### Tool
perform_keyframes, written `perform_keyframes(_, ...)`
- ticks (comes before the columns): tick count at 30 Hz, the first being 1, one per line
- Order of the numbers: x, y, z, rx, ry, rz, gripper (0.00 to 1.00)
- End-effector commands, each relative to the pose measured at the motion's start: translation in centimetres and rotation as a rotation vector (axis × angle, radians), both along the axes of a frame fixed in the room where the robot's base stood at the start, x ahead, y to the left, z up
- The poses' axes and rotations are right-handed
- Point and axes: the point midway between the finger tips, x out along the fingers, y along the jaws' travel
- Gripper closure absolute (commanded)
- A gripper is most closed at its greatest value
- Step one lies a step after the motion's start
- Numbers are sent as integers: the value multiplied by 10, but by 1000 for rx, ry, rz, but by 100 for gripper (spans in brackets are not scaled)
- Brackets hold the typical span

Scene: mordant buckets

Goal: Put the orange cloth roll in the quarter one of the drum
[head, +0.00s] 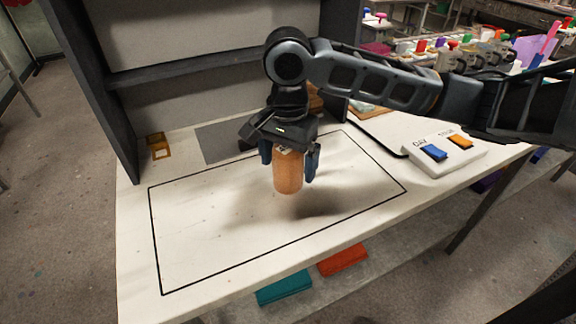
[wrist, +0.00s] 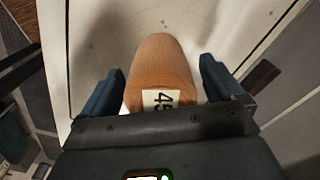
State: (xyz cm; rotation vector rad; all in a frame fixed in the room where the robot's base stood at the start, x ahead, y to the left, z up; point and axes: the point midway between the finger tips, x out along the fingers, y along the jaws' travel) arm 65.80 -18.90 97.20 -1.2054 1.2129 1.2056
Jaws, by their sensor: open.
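The orange-tan cloth roll (head: 288,180) is upright over the white table, inside the black outline. Whether its base touches the table is hard to tell. In the wrist view the roll (wrist: 160,65) carries a white label reading 45. My gripper (head: 289,163) points down over its top, one dark blue finger on each side. My gripper (wrist: 160,72) is open in the wrist view, with a gap between the roll and at least the right finger. I cannot make out the drum in either view.
A switch box (head: 445,155) with a blue and an orange rocker sits at the table's right. A grey mat (head: 222,143) and a small orange-brown frame (head: 158,146) lie at the back. Teal (head: 284,288) and orange-red (head: 342,260) folded items lie below. The outline's left half is clear.

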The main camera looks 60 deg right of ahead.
Motion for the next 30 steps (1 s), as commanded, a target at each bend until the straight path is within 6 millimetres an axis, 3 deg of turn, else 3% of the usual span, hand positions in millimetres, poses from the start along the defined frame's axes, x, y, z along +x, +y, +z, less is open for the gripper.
perform_keyframes(5, 0, 0, 0, 0, 0, 0, 7)
perform_keyframes(26, 0, 0, 1, 1, -1, 0, 74)
perform_keyframes(30, 0, 0, 1, 1, -1, 0, 74)
